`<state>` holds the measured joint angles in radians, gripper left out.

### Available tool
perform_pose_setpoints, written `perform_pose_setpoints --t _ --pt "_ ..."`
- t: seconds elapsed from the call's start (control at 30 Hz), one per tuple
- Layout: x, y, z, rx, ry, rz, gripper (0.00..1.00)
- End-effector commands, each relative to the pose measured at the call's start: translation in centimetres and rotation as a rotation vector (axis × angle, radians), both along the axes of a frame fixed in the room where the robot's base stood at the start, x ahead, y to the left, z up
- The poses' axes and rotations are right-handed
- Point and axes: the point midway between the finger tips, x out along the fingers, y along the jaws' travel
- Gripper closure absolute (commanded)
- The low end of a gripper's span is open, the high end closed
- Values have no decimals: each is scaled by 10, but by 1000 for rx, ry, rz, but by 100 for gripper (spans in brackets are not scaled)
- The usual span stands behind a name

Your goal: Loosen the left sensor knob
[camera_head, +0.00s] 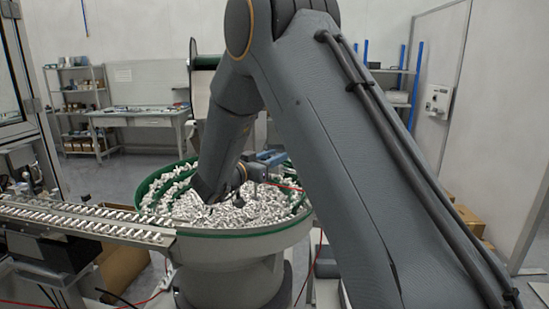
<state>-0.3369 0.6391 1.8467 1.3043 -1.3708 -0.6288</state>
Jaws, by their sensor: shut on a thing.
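My arm reaches from the right foreground up and then down over the feeder bowl. My gripper (256,173) is small at the end of the wrist, above the bowl's far right part. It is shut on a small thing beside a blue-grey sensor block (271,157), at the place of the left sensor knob. The knob itself is too small and too covered to make out, and so is its turn. The fingertips cannot be told apart clearly.
The white feeder bowl (235,270) has a green rim and holds many shiny metal parts. A linear rail (90,226) lined with parts runs left from it. A red cable lies right of the gripper. A workbench (137,120) and shelves stand far behind.

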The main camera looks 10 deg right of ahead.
Motion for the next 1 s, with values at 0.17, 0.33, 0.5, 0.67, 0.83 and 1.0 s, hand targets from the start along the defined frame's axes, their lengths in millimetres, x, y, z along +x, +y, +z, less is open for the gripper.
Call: perform_pose_setpoints --t 0.17,0.33,0.5,0.67,0.83,1.0 --pt "-1 0 0 -1 2 53 94" --pt "-1 -2 1 -1 2 157 94" --pt "-1 -2 0 -1 2 305 94" --pt "-1 -3 -2 -1 2 454 94" --pt "-1 -3 -3 -1 1 599 94" --pt "0 -4 -2 0 -1 735 94"
